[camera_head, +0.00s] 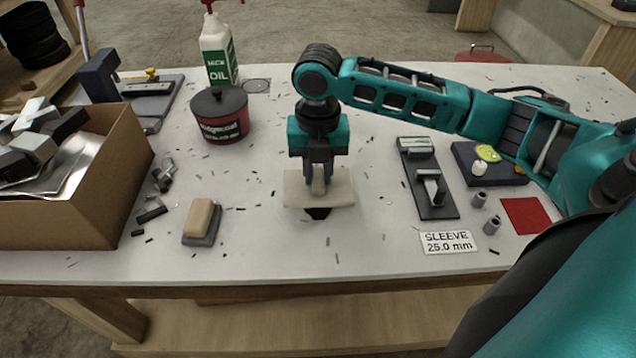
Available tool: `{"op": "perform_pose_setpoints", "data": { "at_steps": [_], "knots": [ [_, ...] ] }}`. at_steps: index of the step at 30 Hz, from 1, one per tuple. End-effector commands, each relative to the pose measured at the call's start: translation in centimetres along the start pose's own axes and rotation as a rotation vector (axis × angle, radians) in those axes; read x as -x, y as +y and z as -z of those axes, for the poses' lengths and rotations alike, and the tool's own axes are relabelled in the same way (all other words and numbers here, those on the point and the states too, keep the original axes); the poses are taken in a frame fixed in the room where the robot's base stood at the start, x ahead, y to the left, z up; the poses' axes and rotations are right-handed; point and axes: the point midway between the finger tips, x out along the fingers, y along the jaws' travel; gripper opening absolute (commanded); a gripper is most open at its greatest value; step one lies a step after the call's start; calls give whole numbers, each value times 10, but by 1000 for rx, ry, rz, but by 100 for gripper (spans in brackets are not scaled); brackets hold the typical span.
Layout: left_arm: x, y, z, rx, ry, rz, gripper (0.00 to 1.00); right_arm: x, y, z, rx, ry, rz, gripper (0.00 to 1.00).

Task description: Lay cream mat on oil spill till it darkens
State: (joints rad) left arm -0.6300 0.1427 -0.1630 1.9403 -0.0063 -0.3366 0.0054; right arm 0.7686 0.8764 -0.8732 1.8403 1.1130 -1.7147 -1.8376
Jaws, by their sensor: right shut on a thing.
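The cream mat (338,191) is a flat, pale square near the middle of the white table. My right gripper (318,185) points down and is shut on the mat's middle. A dark patch, the oil spill (318,213), shows just past the mat's near edge; the rest of it is hidden under the mat. The mat's visible upper face is still pale. I cannot tell whether the mat touches the table or hovers slightly above it. My left gripper is not in view.
A cardboard box of scraps (128,170) stands at the left. A red tub (222,130) and an oil bottle (217,55) stand behind. A cream-topped block (201,220) lies front left. A gauge plate (437,205), sleeve label (448,242) and red cloth (525,215) lie at right.

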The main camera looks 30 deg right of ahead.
Motion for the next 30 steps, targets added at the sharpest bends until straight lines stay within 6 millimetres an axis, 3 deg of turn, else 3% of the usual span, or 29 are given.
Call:
{"op": "perform_pose_setpoints", "data": {
  "at_steps": [9,20,21,28,30],
  "knots": [
    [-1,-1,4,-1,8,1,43,-40,0,1,0,2,1,0],
    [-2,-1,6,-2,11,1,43,-44,0,0,0,0,1,0],
    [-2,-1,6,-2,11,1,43,-43,0,0,0,0,1,28],
    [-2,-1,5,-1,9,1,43,-43,0,0,0,0,1,50],
    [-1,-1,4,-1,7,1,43,-43,0,0,0,0,1,50]
  ]
}}
